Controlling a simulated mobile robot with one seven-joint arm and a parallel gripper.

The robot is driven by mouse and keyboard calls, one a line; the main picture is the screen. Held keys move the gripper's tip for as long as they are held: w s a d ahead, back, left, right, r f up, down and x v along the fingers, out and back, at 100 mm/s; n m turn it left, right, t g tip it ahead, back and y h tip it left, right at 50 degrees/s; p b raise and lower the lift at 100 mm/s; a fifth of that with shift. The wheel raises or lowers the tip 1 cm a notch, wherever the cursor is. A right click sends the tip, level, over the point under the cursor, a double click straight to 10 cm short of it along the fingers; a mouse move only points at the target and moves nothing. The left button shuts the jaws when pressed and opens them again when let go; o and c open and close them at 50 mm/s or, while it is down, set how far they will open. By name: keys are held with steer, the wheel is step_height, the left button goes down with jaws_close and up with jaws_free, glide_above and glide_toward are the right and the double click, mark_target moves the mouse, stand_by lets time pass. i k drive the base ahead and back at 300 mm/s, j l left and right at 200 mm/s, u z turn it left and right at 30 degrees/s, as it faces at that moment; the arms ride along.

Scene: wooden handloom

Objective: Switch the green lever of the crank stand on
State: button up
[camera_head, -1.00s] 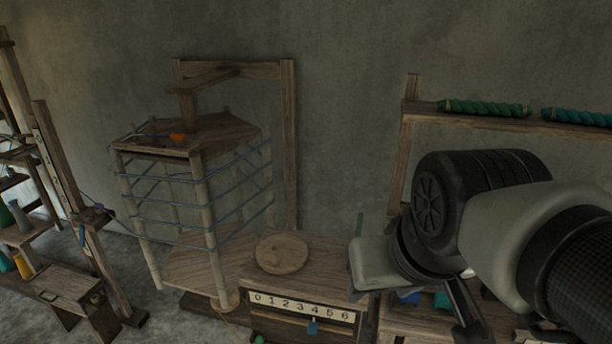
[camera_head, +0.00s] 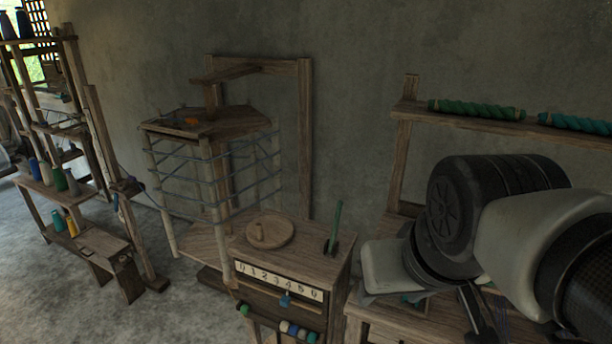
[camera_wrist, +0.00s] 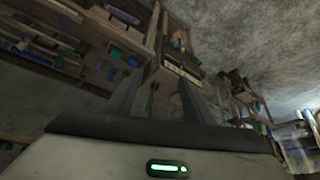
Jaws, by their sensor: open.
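The green lever (camera_head: 336,222) stands nearly upright from a dark slot in the top of the crank stand (camera_head: 312,259), near its right side. The stand is a wooden box with a round crank disc (camera_head: 262,235) bearing a short peg, and a number strip on its front. My gripper shows in the wrist view (camera_wrist: 158,98) with its two fingers apart and nothing between them. In the head view my wrist is to the right of the lever, apart from it, and the fingers are partly hidden. A thin green shape between the fingers in the wrist view may be the lever.
A wooden reel frame wound with blue thread (camera_head: 215,168) stands left of the crank stand. A shelf (camera_head: 480,121) with green and teal twisted rolls is on the right wall. Spool racks (camera_head: 80,240) stand at far left. Bare floor lies in front at left.

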mark_target(339, 208)
steer(key=l, duration=0.2)
steer(key=i+j+z, duration=0.15)
steer(key=z, duration=0.2)
steer(key=i+j+z, duration=0.2)
steer(key=z, duration=0.15)
steer(key=i+j+z, duration=0.15)
steer(key=j+z, duration=0.2)
